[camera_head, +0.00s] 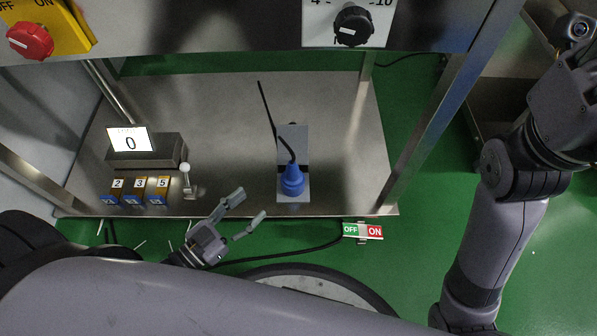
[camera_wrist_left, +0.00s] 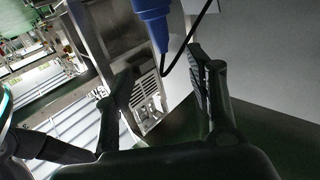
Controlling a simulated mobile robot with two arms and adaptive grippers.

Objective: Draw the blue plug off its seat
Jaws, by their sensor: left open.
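A display reading 0 (camera_head: 131,140), a small lever (camera_head: 187,178) and numbered blocks (camera_head: 140,189) stand on the shelf's left. Metal posts (camera_head: 425,130) flank the shelf. The shelf right of the plug is clear.

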